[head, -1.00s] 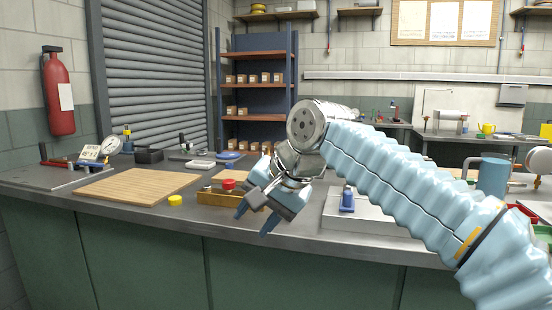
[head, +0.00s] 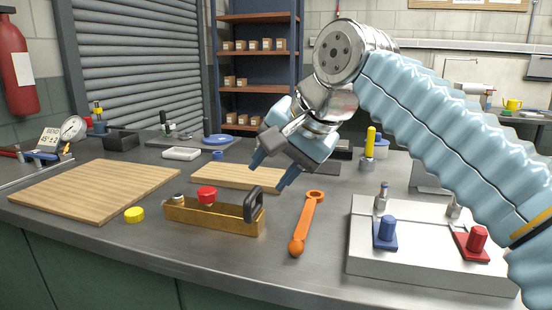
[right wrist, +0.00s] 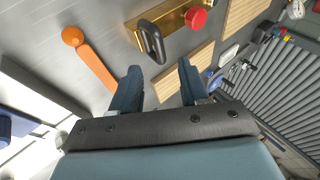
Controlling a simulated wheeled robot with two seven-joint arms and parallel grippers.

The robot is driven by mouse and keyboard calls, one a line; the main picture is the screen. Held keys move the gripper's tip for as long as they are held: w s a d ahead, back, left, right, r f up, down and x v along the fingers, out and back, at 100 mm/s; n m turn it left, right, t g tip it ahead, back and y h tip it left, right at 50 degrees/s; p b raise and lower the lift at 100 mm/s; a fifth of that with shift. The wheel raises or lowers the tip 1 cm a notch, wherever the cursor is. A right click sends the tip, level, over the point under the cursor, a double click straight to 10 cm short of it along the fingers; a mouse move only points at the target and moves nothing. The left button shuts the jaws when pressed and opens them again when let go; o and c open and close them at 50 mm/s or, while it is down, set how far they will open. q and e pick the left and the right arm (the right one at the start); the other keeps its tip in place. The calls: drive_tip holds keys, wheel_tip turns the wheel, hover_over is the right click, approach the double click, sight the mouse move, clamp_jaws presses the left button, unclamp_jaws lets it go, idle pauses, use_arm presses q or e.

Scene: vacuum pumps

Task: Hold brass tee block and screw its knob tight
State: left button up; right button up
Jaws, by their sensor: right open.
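The brass tee block (head: 190,215) lies on the grey bench top, long and low. A red knob (head: 207,194) stands on its top and a black loop handle (head: 254,204) on its right end. My right gripper (head: 270,172) is open and empty, above and just beyond the handle end in the head view, apart from it. In the right wrist view the brass block (right wrist: 172,23), red knob (right wrist: 196,17) and black handle (right wrist: 152,42) lie beyond the open fingers (right wrist: 160,68). My left gripper is not in view.
An orange wrench (head: 307,222) lies right of the block. A white fixture plate (head: 425,262) with blue and red clamps stands further right. Wooden boards (head: 95,190) lie left and behind. A yellow cap (head: 134,214) sits left of the block. Bare bench shows in front.

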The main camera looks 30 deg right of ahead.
sight(255, 193)
drive_tip(key=b+x, duration=0.2)
drive_tip(key=x, duration=0.4)
drive_tip(key=shift+f, duration=0.3)
drive_tip(key=shift+b+x, duration=0.3)
drive_tip(key=shift+x, duration=0.5)
drive_tip(key=shift+w+a+f, duration=0.1)
drive_tip(key=shift+f, duration=0.1)
